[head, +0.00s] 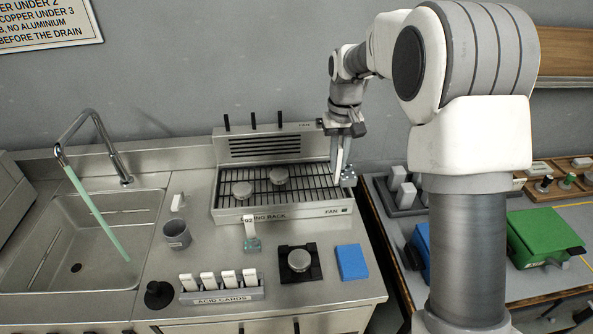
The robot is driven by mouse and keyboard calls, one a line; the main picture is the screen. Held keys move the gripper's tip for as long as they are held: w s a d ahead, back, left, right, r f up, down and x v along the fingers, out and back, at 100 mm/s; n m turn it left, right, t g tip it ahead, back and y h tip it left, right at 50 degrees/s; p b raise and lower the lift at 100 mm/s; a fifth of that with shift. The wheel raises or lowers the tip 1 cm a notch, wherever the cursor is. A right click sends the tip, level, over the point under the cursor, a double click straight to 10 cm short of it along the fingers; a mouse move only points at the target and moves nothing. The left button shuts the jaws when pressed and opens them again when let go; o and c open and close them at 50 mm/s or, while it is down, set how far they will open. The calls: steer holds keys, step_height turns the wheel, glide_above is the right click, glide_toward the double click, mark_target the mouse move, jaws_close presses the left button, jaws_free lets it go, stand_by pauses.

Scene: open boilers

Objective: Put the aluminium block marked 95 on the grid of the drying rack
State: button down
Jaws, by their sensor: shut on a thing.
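The drying rack (283,211) stands at the back of the steel counter, with a dark wire grid (310,182) on top. My gripper (346,176) points down at the right end of the rack, by the grid's right edge. It is shut on a small grey thing (349,180), mostly hidden by the fingers. No number can be read on it, so I cannot tell if it is the block marked 95. I cannot tell whether it touches the rack.
A sink (85,240) lies left.

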steer(key=shift+w+a+f+p, duration=0.5)
steer(key=shift+w+a+f, duration=0.35)
steer(key=shift+w+f, duration=0.85)
steer(key=shift+w+a+f+p, duration=0.45)
steer(key=shift+w+a+f, duration=0.35)
steer(key=shift+w+f, duration=0.9)
steer(key=shift+w+a+f+p, duration=0.5)
steer(key=shift+w+a+f, duration=0.6)
steer(key=shift+f, duration=0.9)
steer(key=c, duration=0.9)
jaws_free()
steer(key=shift+w+d, duration=0.2)
steer(key=shift+d, duration=0.05)
